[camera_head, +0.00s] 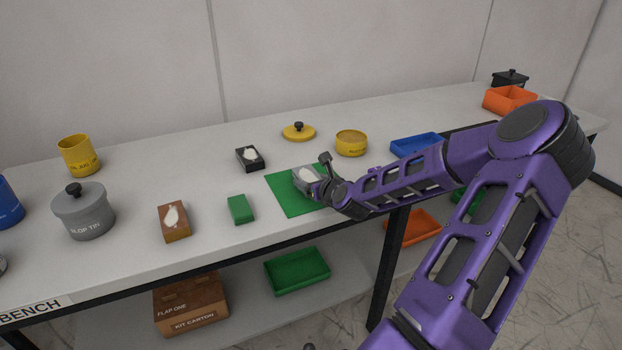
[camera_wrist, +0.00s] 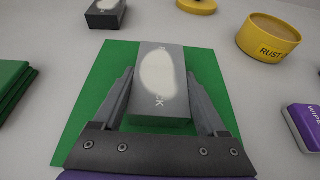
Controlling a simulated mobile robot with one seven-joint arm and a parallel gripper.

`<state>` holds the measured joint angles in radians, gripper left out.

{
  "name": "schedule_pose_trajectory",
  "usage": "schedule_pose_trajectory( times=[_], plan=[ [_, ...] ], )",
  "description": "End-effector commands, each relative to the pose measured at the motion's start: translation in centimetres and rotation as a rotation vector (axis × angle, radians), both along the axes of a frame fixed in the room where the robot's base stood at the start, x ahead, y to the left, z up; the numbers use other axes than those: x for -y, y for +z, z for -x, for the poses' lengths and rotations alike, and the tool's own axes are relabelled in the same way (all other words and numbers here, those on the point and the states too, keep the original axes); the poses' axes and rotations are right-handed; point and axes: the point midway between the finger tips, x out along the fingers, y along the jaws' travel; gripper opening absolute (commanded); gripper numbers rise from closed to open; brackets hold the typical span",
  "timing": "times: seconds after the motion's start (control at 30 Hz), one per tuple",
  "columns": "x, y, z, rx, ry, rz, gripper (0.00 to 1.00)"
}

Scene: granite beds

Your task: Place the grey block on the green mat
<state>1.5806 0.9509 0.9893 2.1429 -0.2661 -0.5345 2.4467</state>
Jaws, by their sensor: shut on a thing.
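The grey block (camera_head: 305,175) has a white patch on its top and is at the green mat (camera_head: 287,204). In the wrist view the grey block (camera_wrist: 160,111) is between the two fingers of my gripper (camera_wrist: 160,105), which is shut on it. The green mat (camera_wrist: 82,122) shows on both sides of the block and beyond it. The block looks over the mat and level; I cannot tell whether it touches the mat. In the head view my gripper (camera_head: 322,185) partly hides the block and the mat's right side.
A green block (camera_head: 241,209) lies left of the mat, and a black block (camera_head: 250,158) stands behind it. A yellow lid (camera_head: 299,131) and yellow tin (camera_head: 351,142) are behind. A blue tray (camera_head: 416,145) is at right. A brown block (camera_head: 174,222) and grey pot (camera_head: 84,212) are farther left.

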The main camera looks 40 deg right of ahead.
Motion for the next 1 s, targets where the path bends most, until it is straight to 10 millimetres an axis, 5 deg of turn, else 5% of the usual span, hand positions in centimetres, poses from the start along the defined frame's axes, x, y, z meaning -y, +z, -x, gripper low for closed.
schedule_pose_trajectory(
  times=[0.17, 0.2, 0.33, 0.67, 1.0],
  plan=[
    [0.1, 0.1, -0.2, 0.007, -0.001, 0.005, 0.00],
    [0.0, -0.3, 0.0, 0.000, 0.000, 0.000, 0.78],
    [0.0, -0.2, 0.0, -0.001, 0.000, 0.000, 1.00],
    [0.0, 0.1, 0.2, -0.001, 0.000, 0.000, 1.00],
    [-1.1, 2.4, 5.2, -0.001, -0.003, -0.002, 1.00]
  ],
)
